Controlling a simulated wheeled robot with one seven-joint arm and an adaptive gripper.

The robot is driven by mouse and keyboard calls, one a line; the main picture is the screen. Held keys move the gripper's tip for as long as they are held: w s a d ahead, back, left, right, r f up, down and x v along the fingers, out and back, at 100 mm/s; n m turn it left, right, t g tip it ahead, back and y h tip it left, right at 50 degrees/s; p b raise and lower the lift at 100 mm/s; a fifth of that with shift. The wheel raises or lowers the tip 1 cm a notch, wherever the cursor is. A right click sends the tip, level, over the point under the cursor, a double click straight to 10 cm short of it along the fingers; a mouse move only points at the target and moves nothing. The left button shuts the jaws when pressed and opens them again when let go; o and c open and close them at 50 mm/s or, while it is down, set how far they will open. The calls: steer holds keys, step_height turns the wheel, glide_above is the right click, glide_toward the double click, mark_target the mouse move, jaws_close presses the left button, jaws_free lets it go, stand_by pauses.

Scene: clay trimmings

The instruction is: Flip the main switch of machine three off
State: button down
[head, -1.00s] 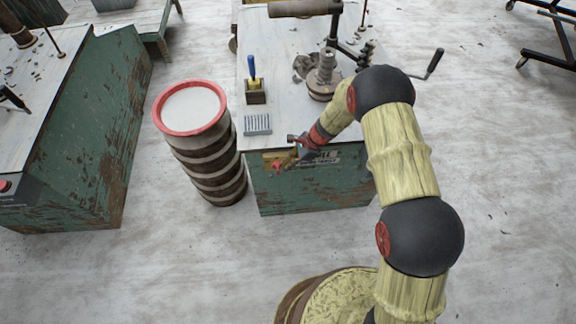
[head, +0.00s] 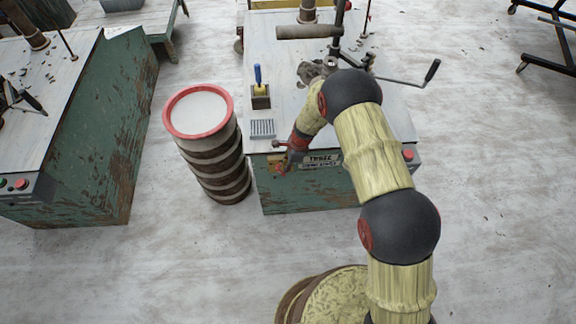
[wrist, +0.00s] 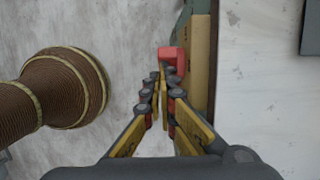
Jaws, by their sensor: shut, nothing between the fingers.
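Machine three is a worn green cabinet with a grey top (head: 380,120); its front label (head: 322,159) reads "THREE". The main switch, with a red handle (head: 279,168) on a yellow plate, is on the front at the left. It also shows in the wrist view as a red block (wrist: 172,56) beside the yellow plate (wrist: 199,60). My gripper (head: 286,165) is at the switch, partly hiding it. In the wrist view my gripper (wrist: 162,80) is shut and empty, its tips close to the red handle. I cannot tell whether they touch.
A banded barrel with a red rim (head: 166,118) stands left of the machine. A red button (head: 408,154) is on the machine's front right. A box with a blue-handled tool (head: 258,75) and a small grate (head: 262,129) are on top. Another green machine (head: 100,140) stands farther left.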

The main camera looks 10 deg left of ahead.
mark_target(277, 170)
steer(key=shift+s+a+r+p, duration=0.1)
steer(key=shift+a+r+p, duration=0.05)
steer(key=shift+p, duration=0.2)
steer(key=shift+a+r+p, duration=0.1)
steer(key=shift+a+p, duration=0.3)
steer(key=shift+a, duration=0.1)
steer(key=shift+s+a, duration=0.3)
steer(key=shift+a, duration=0.7)
stand_by(0.6)
steer(key=shift+r+p, duration=0.55)
steer(key=shift+r, duration=0.2)
